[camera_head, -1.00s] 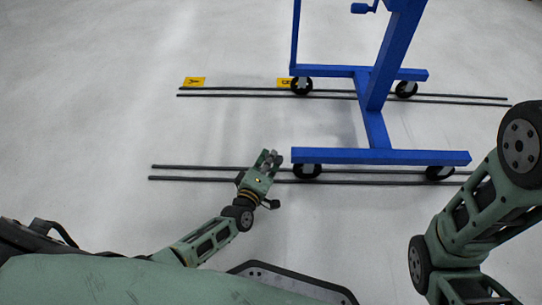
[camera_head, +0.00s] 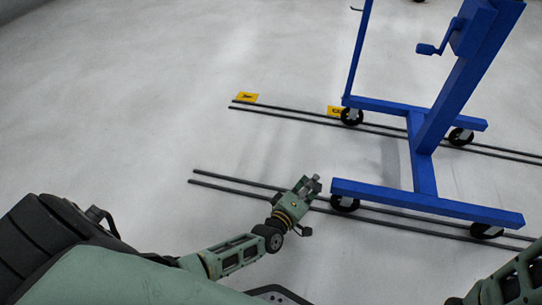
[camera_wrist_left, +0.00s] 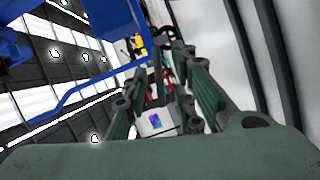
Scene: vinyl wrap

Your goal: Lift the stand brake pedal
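The blue stand (camera_head: 428,205) is on the right in the head view, on black caster wheels. Its near left caster (camera_head: 345,203) sits under the end of the front bar, beside my left gripper (camera_head: 310,183). No brake pedal can be made out at this size. My left gripper is low near the floor, just left of the bar's end, apart from it. In the left wrist view its fingers (camera_wrist_left: 164,95) are spread with a gap between them and nothing held. Blue stand parts (camera_wrist_left: 100,92) show at the left there. My right gripper is out of the head view.
Two pairs of dark floor rails run under the stand, the near pair (camera_head: 235,186) passing by my left gripper. Yellow floor labels (camera_head: 246,97) lie by the far rails. A blue crank handle (camera_head: 428,49) sticks out from the post. The floor at left is clear.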

